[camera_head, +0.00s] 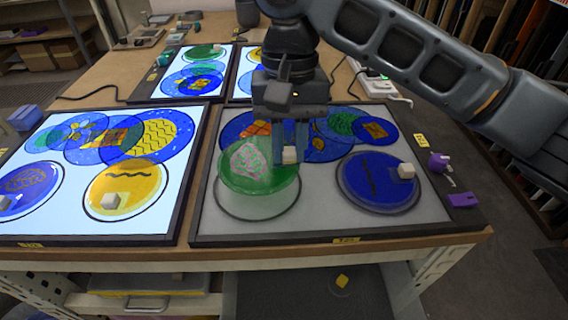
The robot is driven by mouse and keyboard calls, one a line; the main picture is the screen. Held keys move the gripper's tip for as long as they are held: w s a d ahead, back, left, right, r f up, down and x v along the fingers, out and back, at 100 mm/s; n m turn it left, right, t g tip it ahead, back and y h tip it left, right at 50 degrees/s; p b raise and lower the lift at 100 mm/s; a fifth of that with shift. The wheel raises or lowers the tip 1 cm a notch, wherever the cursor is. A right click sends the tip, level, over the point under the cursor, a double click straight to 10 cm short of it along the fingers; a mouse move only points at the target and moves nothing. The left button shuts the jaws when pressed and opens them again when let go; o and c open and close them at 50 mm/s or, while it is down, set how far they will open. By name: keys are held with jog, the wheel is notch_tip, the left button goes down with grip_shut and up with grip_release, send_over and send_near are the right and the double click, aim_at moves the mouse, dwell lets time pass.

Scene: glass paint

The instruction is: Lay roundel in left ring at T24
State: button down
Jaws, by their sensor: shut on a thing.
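The green roundel (250,180), with a pink patterned patch, is held by its pale cube knob (290,155) in my gripper (290,158). The gripper points down, shut on the knob at the roundel's right side. The roundel overlaps the far part of the left ring (257,218) on the unlit grey panel (320,222). The ring's near edge shows below it. The roundel looks raised above the panel, but its exact height is hard to tell. A yellow label (345,240), too small to read, is on the panel's front edge.
A blue roundel (372,190) with a pale knob fills the right ring. Overlapping blue discs lie at the panel's back. A lit panel at left holds a yellow roundel (127,182). Purple pieces (463,200) lie at the right edge. More lit panels stand behind.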

aim_at(285, 165)
jog(key=shift+w+a+f, duration=0.1)
jog(key=shift+a+f, duration=0.2)
jog(key=shift+f, duration=1.9)
jog(key=shift+f, duration=0.15)
jog(key=c, duration=1)
grip_release()
jog(key=r, duration=0.4)
jog(key=w+r, duration=0.1)
jog(key=r, duration=0.3)
jog(key=r+p, duration=0.1)
jog(key=r, duration=0.3)
jog(key=shift+w+r, duration=0.15)
jog(key=shift+w, duration=0.05)
